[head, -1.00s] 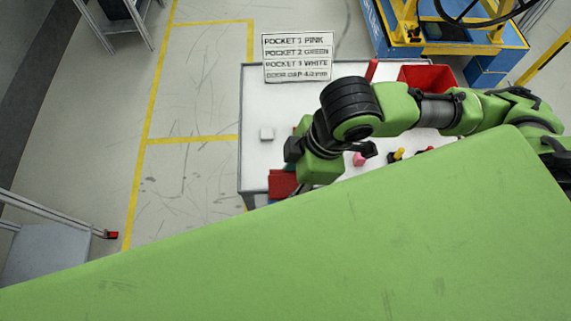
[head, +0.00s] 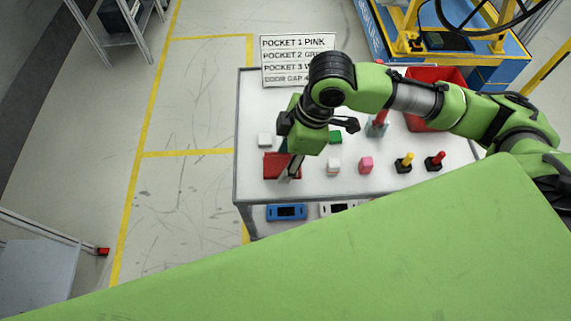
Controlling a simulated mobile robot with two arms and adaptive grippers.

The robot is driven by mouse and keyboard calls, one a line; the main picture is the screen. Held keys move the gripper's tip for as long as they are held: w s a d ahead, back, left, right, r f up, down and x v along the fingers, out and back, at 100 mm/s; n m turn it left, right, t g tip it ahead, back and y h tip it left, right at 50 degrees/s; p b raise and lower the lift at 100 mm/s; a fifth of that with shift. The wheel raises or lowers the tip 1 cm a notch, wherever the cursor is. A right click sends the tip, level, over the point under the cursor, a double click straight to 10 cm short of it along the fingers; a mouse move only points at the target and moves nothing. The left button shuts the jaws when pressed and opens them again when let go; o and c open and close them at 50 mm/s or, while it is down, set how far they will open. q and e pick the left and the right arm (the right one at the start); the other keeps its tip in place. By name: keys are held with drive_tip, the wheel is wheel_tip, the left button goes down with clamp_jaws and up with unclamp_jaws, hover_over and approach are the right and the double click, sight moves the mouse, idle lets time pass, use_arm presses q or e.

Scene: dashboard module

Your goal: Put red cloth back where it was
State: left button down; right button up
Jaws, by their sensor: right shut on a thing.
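The red cloth (head: 272,168) is at the left front part of the white table (head: 252,188). My right gripper (head: 291,174) points down at its right part and is shut on it. The gripper partly covers the cloth, and I cannot tell whether the cloth touches the table top. My left gripper is not in view.
A red bin (head: 452,77) and sign (head: 288,75) stand behind.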

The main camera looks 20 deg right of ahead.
drive_tip(key=f, duration=0.3)
drive_tip(key=shift+w+d+f, duration=0.1)
drive_tip(key=shift+w+f, duration=0.15)
drive_tip(key=shift+f, duration=0.15)
drive_tip(key=o, duration=1)
drive_tip(key=shift+r, duration=0.15)
drive_tip(key=v, duration=1.1)
drive_tip(key=shift+d+r, duration=0.15)
drive_tip(key=shift+r, duration=0.25)
drive_tip(key=shift+s, duration=0.1)
